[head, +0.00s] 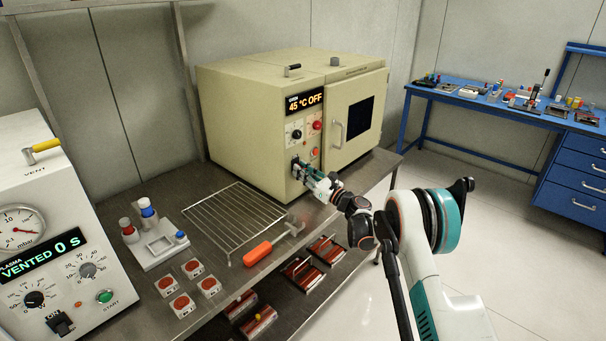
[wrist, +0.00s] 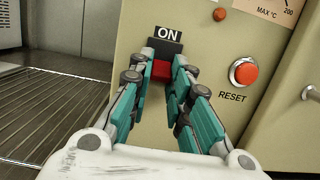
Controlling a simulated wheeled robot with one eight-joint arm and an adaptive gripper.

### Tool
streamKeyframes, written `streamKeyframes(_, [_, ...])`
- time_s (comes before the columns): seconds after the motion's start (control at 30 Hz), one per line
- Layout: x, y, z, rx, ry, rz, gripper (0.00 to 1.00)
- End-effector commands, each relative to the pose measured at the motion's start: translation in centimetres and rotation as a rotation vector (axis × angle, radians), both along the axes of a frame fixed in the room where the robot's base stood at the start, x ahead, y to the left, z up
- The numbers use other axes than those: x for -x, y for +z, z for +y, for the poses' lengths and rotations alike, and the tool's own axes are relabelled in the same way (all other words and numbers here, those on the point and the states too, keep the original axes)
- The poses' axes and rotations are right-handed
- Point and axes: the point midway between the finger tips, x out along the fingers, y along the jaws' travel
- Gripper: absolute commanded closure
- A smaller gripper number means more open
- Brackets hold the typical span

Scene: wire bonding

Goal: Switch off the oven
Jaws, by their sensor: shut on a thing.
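The cream oven (head: 245,125) stands at the back of the bench, its door shut. Its display (head: 305,101) reads 45 °C OFF. In the wrist view, a switch with a black part (wrist: 165,47) and a red part (wrist: 161,71) sits below an ON label (wrist: 168,33) on the oven panel. My gripper (head: 301,167) is at the lower part of the panel. In the wrist view, my gripper (wrist: 166,68) has its fingers on either side of the switch and is shut on it. The fingers partly hide the switch, and it cannot be made out clearly in the head view.
A red RESET button (wrist: 244,72) is right of the switch. The door handle (head: 337,135) is farther right. A wire rack (head: 235,215) and an orange-handled tool (head: 258,253) lie in front. The plasma machine (head: 50,215) stands at left.

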Motion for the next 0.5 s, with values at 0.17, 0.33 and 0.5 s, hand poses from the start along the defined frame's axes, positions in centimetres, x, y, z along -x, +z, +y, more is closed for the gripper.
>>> streamKeyframes(0.17, [-0.02, 0.03, -0.01, 0.0, 0.0, 0.0, 0.66])
streamKeyframes(0.33, [-0.01, 0.02, -0.02, 0.001, 0.0, 0.001, 0.62])
streamKeyframes(0.5, [0.02, 0.0, -0.05, 0.001, 0.0, 0.001, 0.62])
